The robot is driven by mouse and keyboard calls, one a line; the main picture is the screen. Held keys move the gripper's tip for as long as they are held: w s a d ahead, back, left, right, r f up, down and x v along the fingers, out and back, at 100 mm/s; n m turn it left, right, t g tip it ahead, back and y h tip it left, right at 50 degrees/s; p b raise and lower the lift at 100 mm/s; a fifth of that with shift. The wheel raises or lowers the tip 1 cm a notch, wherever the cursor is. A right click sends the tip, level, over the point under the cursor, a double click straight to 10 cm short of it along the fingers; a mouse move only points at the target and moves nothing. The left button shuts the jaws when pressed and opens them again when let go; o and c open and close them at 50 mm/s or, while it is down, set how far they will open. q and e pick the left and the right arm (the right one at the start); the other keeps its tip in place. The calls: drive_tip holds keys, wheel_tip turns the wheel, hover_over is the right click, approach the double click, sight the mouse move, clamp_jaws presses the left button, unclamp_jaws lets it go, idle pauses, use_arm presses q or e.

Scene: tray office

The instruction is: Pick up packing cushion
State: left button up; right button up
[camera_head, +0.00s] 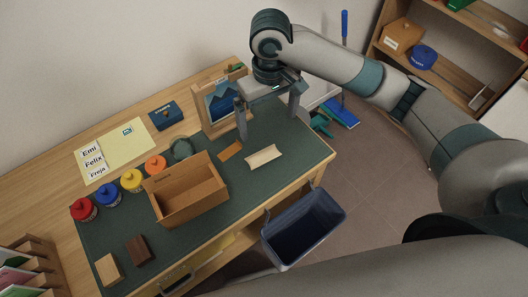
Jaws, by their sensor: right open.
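The packing cushion appears to be the cream, slightly curved piece (264,157) lying on the dark green desk mat (222,216), right of the open cardboard box. My right gripper (268,124) comes in from the upper right with its fingers pointing down. It is open and empty, with its two fingers spread wide. In the picture the fingertips are just above the cream piece and apart from it; the exact height is hard to tell. My left gripper is not in view.
An open cardboard box (178,206) stands on the mat, with a small orange-brown piece (230,151) beside it. A picture frame (222,104) stands behind the gripper. Several colored jars (109,194) line the left. A dark bin (268,237) is by the desk's front edge.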

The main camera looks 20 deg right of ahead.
drive_tip(key=shift+s+r, duration=0.1)
drive_tip(key=shift+s, duration=0.1)
drive_tip(key=p, duration=0.1)
hover_over(267, 160)
drive_tip(key=f, duration=1.2)
drive_tip(key=shift+w+d+f, duration=0.15)
drive_tip(key=shift+w+d, duration=0.05)
drive_tip(key=shift+w, duration=0.05)
drive_tip(key=shift+f+p, duration=0.1)
drive_tip(key=shift+p, duration=0.2)
drive_tip(key=shift+s+f, duration=0.1)
drive_tip(key=shift+f, duration=0.2)
drive_tip(key=f, duration=0.1)
drive_tip(key=f+p, duration=0.1)
drive_tip(key=f, duration=0.1)
drive_tip(key=shift+s+a, duration=0.15)
drive_tip(key=shift+s, duration=0.05)
drive_tip(key=shift+f, duration=0.7)
